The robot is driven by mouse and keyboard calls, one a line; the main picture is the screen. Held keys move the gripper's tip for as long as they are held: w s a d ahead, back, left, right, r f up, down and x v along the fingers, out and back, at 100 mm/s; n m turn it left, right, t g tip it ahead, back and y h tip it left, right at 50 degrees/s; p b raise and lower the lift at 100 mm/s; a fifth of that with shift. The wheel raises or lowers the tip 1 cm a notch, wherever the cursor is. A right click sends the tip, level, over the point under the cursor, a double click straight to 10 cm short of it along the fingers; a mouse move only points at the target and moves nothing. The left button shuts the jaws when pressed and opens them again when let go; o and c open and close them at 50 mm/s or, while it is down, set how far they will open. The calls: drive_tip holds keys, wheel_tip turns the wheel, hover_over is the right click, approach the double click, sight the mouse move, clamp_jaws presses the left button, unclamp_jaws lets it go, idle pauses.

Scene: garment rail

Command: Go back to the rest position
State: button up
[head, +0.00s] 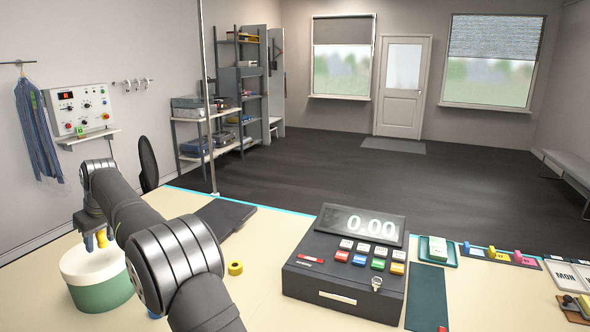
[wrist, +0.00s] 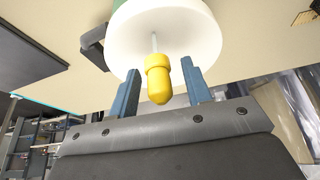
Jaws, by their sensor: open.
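My gripper (head: 93,243) is at the left of the counter, above a round container with a white top (head: 80,264) and green side (head: 105,297). In the wrist view my gripper (wrist: 160,68) is open, its two blue fingers apart. A yellow knob (wrist: 158,80) on a thin rod stands up from the white top (wrist: 185,28), between the fingers. Gaps show on both sides of the knob. The knob (head: 102,238) is partly hidden by my arm in the head view.
A black cash register (head: 340,288) reading 0.00 stands mid-counter. A yellow roll (head: 235,268) and a dark flat pad (head: 222,214) lie between it and my arm. A thin upright pole (head: 208,110) rises behind. A blue garment (head: 40,130) hangs on the left wall.

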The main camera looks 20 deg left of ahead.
drive_tip(key=shift+r, duration=1.2)
wheel_tip(320, 180, down, 3)
drive_tip(key=shift+d+f, duration=0.1)
drive_tip(key=v, duration=1)
